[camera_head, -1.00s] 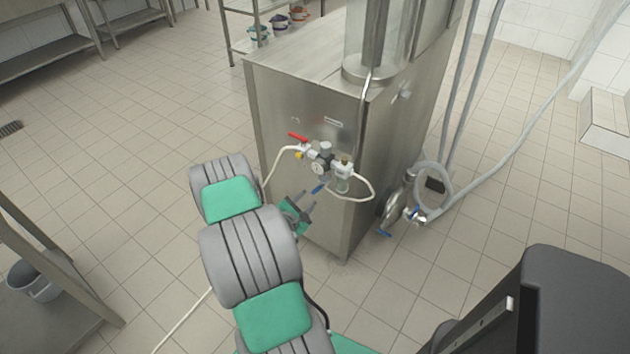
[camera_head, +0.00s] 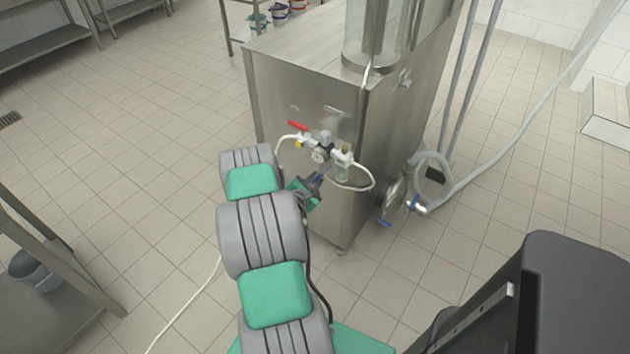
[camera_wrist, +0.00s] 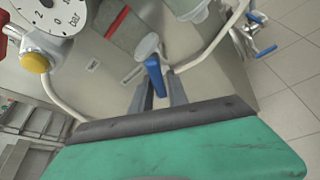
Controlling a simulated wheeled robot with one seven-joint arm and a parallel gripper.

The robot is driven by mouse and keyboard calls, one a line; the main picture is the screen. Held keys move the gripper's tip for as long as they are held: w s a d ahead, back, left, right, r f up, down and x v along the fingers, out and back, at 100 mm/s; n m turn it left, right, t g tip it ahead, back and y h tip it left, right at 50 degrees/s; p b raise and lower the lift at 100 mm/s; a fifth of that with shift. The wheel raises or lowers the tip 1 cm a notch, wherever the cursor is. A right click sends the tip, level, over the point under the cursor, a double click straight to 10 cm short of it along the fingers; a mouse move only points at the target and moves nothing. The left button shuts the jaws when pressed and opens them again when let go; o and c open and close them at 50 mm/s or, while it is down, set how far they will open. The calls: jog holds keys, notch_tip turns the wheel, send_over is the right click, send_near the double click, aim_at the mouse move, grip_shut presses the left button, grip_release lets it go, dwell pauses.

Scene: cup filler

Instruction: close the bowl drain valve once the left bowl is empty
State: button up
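A short blue lever (camera_wrist: 154,76) hangs from a pale round fitting (camera_wrist: 147,46) below the air unit on the steel cabinet. It is the valve handle at my gripper (camera_wrist: 161,76). The two dark fingers stand close together, one on each side of the lever, and look shut on it. In the head view my gripper (camera_head: 311,187) is just below the gauge. A grey part with a red band (camera_wrist: 117,21) is above the lever; I cannot tell if it is the left bowl or what it holds. A translucent bowl (camera_head: 343,172) hangs at right.
The gauge (camera_wrist: 49,14) and a yellow knob (camera_wrist: 34,62) are close at left in the wrist view. A red lever (camera_head: 298,126) sits above. A white hose (camera_head: 370,180) loops at right. A pump with blue levers (camera_head: 396,195) is by the cabinet side.

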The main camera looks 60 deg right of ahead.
grip_shut()
jog(key=shift+b, duration=0.35)
jog(key=shift+w+m+t+h+b, duration=0.3)
jog(key=shift+m+t+b, duration=0.3)
jog(key=shift+m+b, duration=0.6)
jog(key=m+b, duration=0.1)
jog(key=t+b, duration=0.1)
jog(key=b, duration=0.1)
jog(key=shift+w+d+r+m+h, duration=0.1)
jog(key=shift+w+r+m+h, duration=0.1)
jog(key=shift+m+h, duration=0.2)
jog(key=m+b, duration=0.1)
jog(key=b, duration=0.1)
jog(key=r+m+h+b, duration=0.1)
jog(key=m+b, duration=0.1)
jog(key=b, duration=0.1)
jog(key=shift+w+t+b, duration=0.15)
jog(key=shift+t+b, duration=0.2)
jog(key=shift+t, duration=0.05)
jog(key=r+m+h+b, duration=0.1)
jog(key=m+b, duration=0.1)
jog(key=b, duration=0.1)
jog(key=shift+r, duration=0.1)
